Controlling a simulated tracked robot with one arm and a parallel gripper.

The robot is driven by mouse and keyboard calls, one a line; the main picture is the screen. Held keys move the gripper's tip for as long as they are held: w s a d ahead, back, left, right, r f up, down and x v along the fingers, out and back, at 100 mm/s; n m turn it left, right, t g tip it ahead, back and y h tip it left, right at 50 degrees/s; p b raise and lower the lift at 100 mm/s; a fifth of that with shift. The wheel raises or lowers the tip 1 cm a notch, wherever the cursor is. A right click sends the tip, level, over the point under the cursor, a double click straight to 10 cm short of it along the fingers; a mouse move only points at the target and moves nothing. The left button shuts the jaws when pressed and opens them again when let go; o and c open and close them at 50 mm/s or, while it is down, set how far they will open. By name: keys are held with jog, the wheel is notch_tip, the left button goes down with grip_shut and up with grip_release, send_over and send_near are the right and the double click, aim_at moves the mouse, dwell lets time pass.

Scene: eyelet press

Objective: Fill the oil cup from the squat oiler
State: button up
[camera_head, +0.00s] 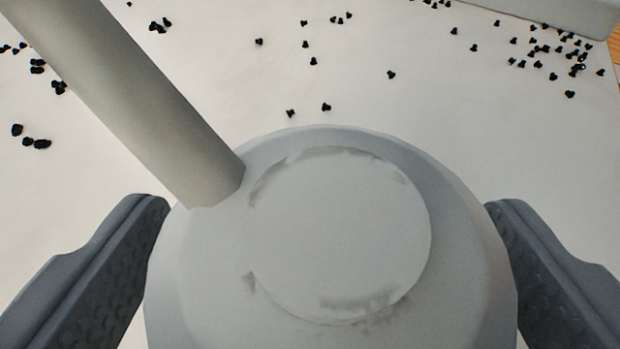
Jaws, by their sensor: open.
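The squat oiler (340,235) fills the lower middle of the view. It is a pale grey round body with a flat, slightly smudged disc on top. Its thick straight spout (140,100) rises toward the upper left and runs out of the picture, so its tip is hidden. My gripper (328,235) is open, with one dark ridged finger on each side of the oiler's body. A narrow gap seems to show at the right finger; whether the left finger touches is hard to tell. The oil cup cannot be made out.
Many small black eyelets (560,50) lie scattered on the white surface (440,110), thickest at the upper right. A pale grey block edge (560,14) crosses the upper right corner, with a bit of wood-coloured surface beside it. The surface just beyond the oiler is mostly clear.

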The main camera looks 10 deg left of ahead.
jog(key=shift+x, duration=0.8)
jog(key=shift+s, duration=0.1)
jog(key=c, duration=1.2)
jog(key=shift+r, duration=0.15)
